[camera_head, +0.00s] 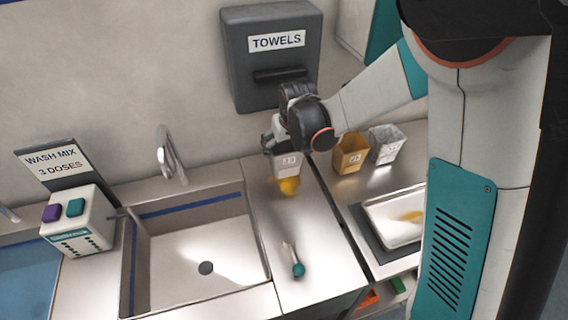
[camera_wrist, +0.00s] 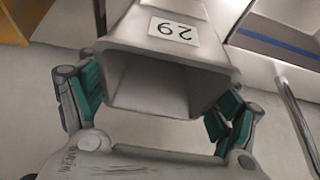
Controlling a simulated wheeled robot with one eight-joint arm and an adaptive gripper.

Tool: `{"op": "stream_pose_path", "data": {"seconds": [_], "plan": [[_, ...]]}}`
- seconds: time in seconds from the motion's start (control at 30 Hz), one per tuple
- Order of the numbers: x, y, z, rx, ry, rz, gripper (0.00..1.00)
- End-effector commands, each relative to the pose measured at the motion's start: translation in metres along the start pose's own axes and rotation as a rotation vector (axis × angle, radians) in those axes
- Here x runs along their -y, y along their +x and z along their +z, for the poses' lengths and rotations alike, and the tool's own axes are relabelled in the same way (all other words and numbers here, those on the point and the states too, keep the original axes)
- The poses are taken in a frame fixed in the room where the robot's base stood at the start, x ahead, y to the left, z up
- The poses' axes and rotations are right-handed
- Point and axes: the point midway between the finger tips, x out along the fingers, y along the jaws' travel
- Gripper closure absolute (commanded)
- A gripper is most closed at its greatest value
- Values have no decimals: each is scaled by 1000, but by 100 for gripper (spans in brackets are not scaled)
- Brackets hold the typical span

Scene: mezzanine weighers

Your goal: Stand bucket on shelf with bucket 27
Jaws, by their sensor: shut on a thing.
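My gripper (camera_head: 283,143) is shut on a pale grey bucket (camera_head: 287,165) and holds it near the wall, over the counter between sink and right-hand bench. In the wrist view my gripper (camera_wrist: 158,125) has a teal-padded finger at each side of this bucket (camera_wrist: 215,32). Its open mouth faces the camera and the inside looks empty. A yellow bucket (camera_head: 350,158) and a whitish bucket (camera_head: 385,150) stand on the right-hand bench. No shelf with a readable 27 shows.
A yellow patch (camera_head: 289,187) lies just below the held bucket. A teal-ended scoop (camera_head: 296,264) lies on the counter. The sink (camera_head: 172,275), tap (camera_head: 172,160), dispenser (camera_head: 75,228) and towel box (camera_head: 245,75) are left and behind. A white tray (camera_head: 385,232) stands at right.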

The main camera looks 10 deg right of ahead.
Motion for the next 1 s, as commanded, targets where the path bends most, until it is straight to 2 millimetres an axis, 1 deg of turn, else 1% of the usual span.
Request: {"op": "stream_pose_path", "data": {"seconds": [0.03,0.1,0.33,0.53,0.93,0.97,1.0], "plan": [[0,10,3,-1,0,0,62],[0,17,7,-1,0,0,62],[0,31,12,0,0,0,62],[0,55,22,-1,0,0,62],[0,60,25,-1,0,0,62],[0,61,25,0,0,0,16],[0,60,25,0,0,0,7]]}}
